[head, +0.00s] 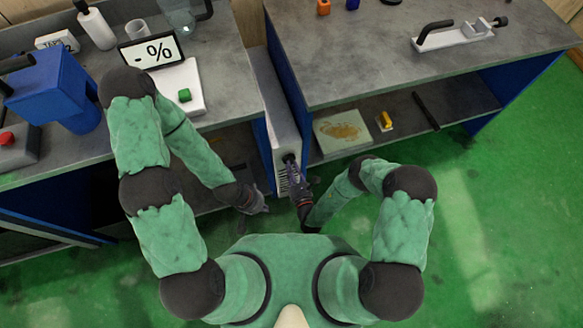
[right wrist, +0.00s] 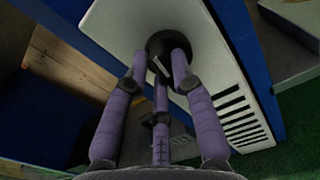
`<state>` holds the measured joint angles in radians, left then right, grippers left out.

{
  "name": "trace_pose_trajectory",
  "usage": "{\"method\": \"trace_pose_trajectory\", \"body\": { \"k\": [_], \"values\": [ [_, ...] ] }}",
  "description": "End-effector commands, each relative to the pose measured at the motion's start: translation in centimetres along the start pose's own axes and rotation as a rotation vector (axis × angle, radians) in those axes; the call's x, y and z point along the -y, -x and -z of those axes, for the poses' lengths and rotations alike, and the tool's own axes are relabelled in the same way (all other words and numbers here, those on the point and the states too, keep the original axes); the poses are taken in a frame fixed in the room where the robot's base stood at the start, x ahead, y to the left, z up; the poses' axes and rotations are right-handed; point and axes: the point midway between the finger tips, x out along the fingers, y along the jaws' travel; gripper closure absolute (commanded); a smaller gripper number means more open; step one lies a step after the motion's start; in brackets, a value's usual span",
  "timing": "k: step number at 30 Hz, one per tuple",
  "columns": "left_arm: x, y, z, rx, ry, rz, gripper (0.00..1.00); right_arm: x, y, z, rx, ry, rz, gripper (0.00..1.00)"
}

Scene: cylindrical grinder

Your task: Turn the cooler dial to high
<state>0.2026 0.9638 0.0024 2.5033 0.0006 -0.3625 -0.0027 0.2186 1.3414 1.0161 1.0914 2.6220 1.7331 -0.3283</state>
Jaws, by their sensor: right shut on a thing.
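The cooler (head: 272,95) is a narrow white box between the two benches; its white front face (right wrist: 120,22) shows in the right wrist view with black vent slots. The dial (right wrist: 166,40) is a round black knob with a pale mark, on the upper part of that face. My right gripper (right wrist: 163,62) is shut on the dial, its purple fingers around it; they partly hide it, so I cannot tell its setting. In the head view my right gripper (head: 292,172) reaches the cooler front. My left gripper (head: 262,207) is left of it, apart from the cooler, its fingers too small to read.
The right bench (head: 350,60) has a shelf with a stained board (head: 342,130) and a yellow item (head: 385,120). Green floor lies open at right.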

Motion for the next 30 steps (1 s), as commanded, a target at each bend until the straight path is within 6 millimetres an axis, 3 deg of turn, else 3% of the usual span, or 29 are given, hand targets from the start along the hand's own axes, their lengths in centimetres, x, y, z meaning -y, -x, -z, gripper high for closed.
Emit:
{"method": "trace_pose_trajectory", "body": {
  "k": [30],
  "values": [
    [-1.0,2.8,-0.1,0.000,0.000,0.000,1.00,0.9,0.0,0.1,-0.003,-0.949,0.002,1.00]
  ]
}}
